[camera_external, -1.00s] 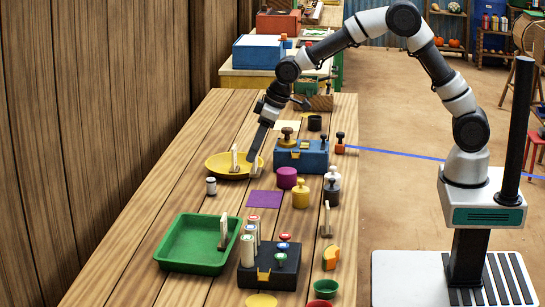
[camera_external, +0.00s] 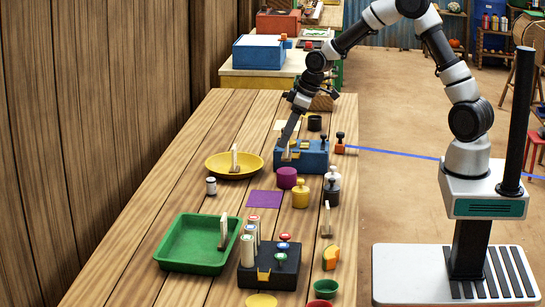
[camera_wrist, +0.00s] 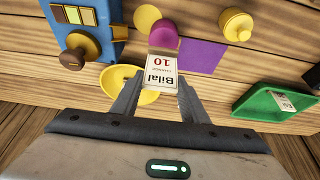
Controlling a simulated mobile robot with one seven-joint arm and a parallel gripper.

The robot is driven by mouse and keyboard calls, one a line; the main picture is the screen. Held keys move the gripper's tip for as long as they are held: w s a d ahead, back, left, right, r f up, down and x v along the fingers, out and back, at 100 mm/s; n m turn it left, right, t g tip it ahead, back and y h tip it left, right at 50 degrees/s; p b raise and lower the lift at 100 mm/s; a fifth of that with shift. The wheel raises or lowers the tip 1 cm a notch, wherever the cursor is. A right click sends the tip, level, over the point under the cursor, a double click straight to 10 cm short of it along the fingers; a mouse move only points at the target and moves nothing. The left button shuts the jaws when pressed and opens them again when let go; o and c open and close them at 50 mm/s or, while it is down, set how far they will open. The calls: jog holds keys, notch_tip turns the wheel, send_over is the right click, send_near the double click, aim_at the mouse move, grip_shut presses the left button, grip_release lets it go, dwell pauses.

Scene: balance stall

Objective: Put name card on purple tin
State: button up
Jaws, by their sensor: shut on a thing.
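My gripper (camera_external: 286,150) is shut on a white name card (camera_wrist: 161,66) that reads "Bilal 10", as the wrist view (camera_wrist: 159,84) shows. In the external view the gripper is in front of the blue box (camera_external: 315,160), up and beyond the purple tin. The purple tin (camera_external: 287,174) is a short round cylinder standing on the table. It also shows in the wrist view (camera_wrist: 163,29), just past the card's far edge and partly covered by it. Whether the card touches anything below is not clear.
A yellow dish (camera_external: 215,169) with another card is left of the tin. A green tray (camera_external: 170,246) and a black box (camera_external: 262,281) stand nearer the camera.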

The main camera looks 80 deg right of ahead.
jog(key=shift+f+b, duration=0.35)
jog(key=shift+f, duration=1.75)
jog(key=o, duration=1.3)
jog(key=shift+r, duration=0.1)
jog(key=shift+o, duration=0.2)
jog(key=shift+r, duration=0.1)
jog(key=shift+r+p, duration=0.25)
jog(key=shift+p, duration=0.05)
jog(key=v, duration=1.1)
jog(key=shift+s+r+p, duration=0.15)
jog(key=shift+r+p, duration=0.15)
jog(key=shift+p, duration=0.15)
